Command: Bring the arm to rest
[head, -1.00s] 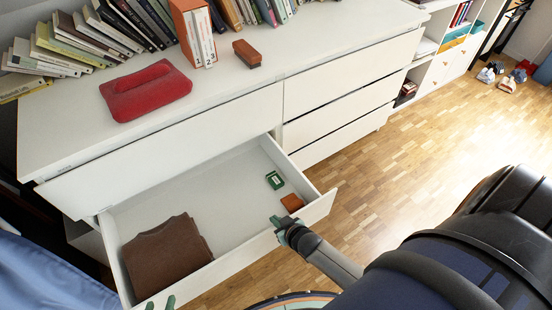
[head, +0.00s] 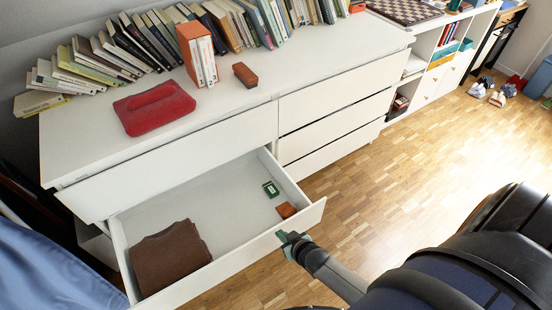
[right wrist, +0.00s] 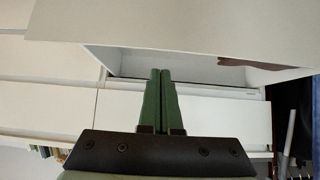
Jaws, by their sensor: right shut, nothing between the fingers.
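My right gripper (head: 291,241) is at the front face of the open drawer (head: 238,256), near its right end. Whether it touches the drawer front I cannot tell. In the right wrist view its two green fingers (right wrist: 160,98) are together and hold nothing. The drawer holds a folded brown garment (head: 170,258), a small green box (head: 271,189) and a small orange-brown box (head: 286,210). My left gripper is not in view.
The white dresser (head: 190,128) carries a row of books, a red case (head: 154,106) and a brown block (head: 245,75). Blue fabric (head: 45,270) is at the left. Wooden floor (head: 400,180) is clear at the right. Shoes (head: 497,98) lie farther back.

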